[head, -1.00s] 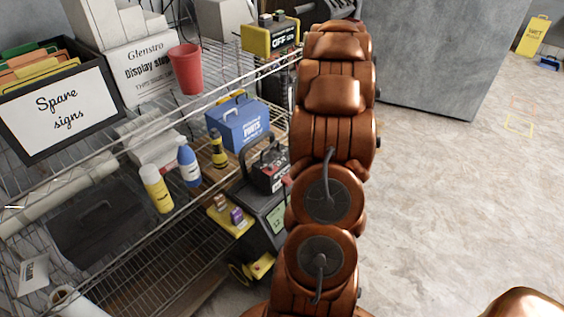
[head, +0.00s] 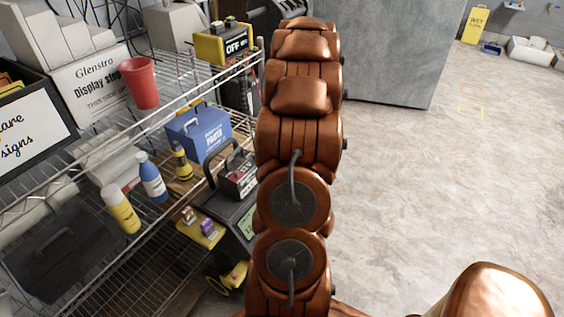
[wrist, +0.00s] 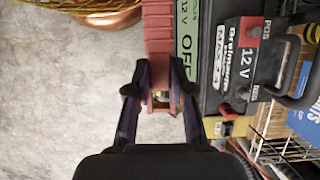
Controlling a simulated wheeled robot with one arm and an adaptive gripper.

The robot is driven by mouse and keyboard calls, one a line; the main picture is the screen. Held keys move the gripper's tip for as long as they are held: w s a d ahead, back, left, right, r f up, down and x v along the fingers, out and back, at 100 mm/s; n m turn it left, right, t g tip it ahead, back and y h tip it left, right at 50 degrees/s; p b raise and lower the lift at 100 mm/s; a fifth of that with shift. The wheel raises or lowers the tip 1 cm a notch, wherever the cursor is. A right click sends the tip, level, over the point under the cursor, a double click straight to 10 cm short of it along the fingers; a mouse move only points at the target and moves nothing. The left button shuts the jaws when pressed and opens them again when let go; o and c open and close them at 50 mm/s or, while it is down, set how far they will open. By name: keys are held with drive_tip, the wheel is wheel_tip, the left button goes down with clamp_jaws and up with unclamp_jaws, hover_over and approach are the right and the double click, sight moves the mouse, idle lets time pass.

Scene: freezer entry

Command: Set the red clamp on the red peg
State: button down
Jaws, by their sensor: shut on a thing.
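In the wrist view my gripper (wrist: 158,92) is shut on the red clamp (wrist: 158,35), a long ribbed red piece between the two dark fingers. Its lower end shows a coppery bit between the fingertips. The clamp is beside a black unit with a green label (wrist: 187,40) reading 12 V and OFF. I cannot make out the red peg for certain. A battery (wrist: 235,60) marked 12 V has a red spot (wrist: 252,31) by its POS mark. In the head view my arm hides the gripper and clamp.
A grey cabinet (head: 390,55) stands behind. The floor (head: 420,190) on the right is open.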

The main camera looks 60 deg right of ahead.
drive_tip(key=shift+r+p, duration=0.35)
drive_tip(key=shift+r, duration=0.7)
